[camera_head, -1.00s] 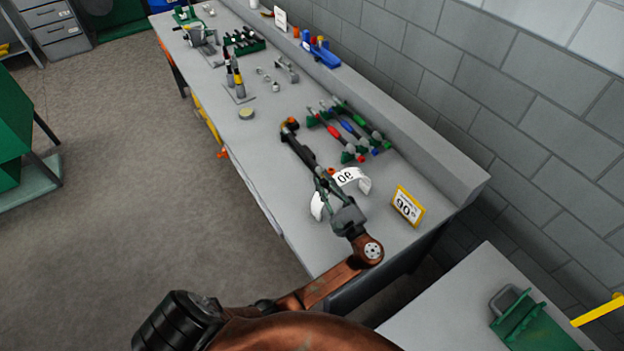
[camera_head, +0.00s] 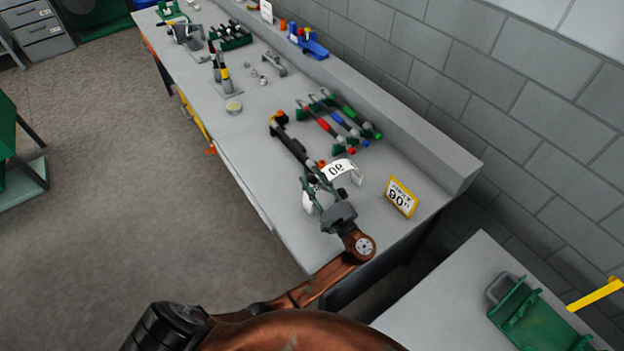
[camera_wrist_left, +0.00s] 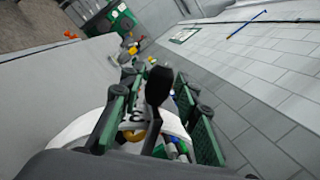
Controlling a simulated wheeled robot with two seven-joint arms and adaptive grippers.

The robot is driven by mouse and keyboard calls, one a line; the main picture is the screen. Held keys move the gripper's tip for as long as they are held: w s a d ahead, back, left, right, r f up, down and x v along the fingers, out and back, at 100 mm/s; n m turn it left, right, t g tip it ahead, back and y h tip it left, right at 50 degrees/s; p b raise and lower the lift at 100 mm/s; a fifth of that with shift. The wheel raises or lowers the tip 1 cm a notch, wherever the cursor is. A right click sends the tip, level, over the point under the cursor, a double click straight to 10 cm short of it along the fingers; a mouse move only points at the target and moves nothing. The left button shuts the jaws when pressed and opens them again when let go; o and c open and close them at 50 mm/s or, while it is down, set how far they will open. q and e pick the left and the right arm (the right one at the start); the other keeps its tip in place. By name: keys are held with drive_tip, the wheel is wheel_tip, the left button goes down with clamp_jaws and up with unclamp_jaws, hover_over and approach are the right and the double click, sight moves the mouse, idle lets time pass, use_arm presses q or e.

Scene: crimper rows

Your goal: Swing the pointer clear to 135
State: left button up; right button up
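A long black bar (camera_head: 292,147), which looks like the pointer, lies over the bench from an orange-tipped black end towards my left gripper. A white curved scale plate (camera_head: 339,169) marked 90 shows beside the gripper; part of it is hidden behind the fingers. My left gripper (camera_head: 316,188) is over the scale at the bar's near end. In the left wrist view its green-padded fingers (camera_wrist_left: 156,105) stand apart, with a black upright piece (camera_wrist_left: 158,86) between them and gaps seen on both sides. My right gripper is not in view.
A yellow-framed sign (camera_head: 401,198) reading 90 stands right of the scale. Red, blue and green-handled tools (camera_head: 341,124) lie in a rack close behind. A low ledge backs onto the wall.

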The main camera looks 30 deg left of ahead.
use_arm(q)
drive_tip(key=shift+o, duration=0.7)
drive_tip(key=shift+s+a, duration=0.1)
drive_tip(key=shift+a, duration=0.05)
drive_tip(key=v, duration=0.7)
drive_tip(key=shift+d, duration=0.25)
drive_tip(key=shift+f, duration=0.15)
